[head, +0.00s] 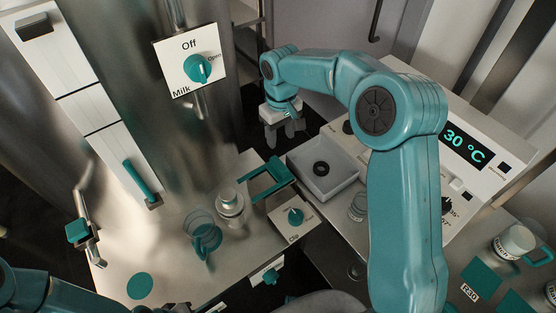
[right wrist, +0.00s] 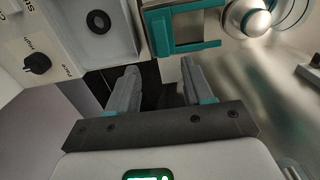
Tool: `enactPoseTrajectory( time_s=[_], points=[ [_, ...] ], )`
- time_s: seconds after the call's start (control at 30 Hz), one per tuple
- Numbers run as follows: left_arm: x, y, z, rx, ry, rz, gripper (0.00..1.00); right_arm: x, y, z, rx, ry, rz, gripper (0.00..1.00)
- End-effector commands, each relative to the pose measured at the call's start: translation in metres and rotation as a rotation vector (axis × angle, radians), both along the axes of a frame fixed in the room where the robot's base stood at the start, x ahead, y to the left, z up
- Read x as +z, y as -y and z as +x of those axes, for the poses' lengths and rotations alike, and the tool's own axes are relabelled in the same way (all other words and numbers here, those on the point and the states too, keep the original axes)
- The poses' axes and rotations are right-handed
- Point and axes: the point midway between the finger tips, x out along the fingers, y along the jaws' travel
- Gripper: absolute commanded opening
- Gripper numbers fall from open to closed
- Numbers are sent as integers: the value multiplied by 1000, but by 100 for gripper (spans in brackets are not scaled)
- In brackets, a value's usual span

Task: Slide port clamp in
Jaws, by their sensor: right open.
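A teal U-shaped frame, which looks like the port clamp (head: 268,181), sits at the edge of the metal worktop, right of a small round metal fitting (head: 230,203). In the right wrist view the teal frame (right wrist: 212,45) lies ahead of the fingers, beside a round metal part (right wrist: 256,20). My right gripper (head: 285,131) is open and empty, above and behind the frame, apart from it. Its two grey fingers (right wrist: 157,88) point toward the frame with a gap between them. My left arm shows at the lower left; its gripper is not visible.
A white tray (head: 325,184) holding a dark ring (head: 321,169) stands right of the frame. A dial panel (head: 294,217) lies below the frame. A tall metal tank (head: 150,100) with a Milk valve (head: 197,68) rises at left. A 30 °C control box (head: 480,180) stands right.

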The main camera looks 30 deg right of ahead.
Motion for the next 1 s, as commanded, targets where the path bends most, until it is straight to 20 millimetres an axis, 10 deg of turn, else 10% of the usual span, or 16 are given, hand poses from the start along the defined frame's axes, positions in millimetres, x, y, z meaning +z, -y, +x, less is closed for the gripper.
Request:
enactPoseTrajectory(
  time_s=[0.5, 1.0],
  points=[
    [11, 0, 0, 0, 1, 0, 0, -113, 0, 3, 2, -3, 1, 51],
    [13, 0, 0, 0, 1, 0, 0, -130, 0, 5, 4, 0, 1, 41]
  ],
)
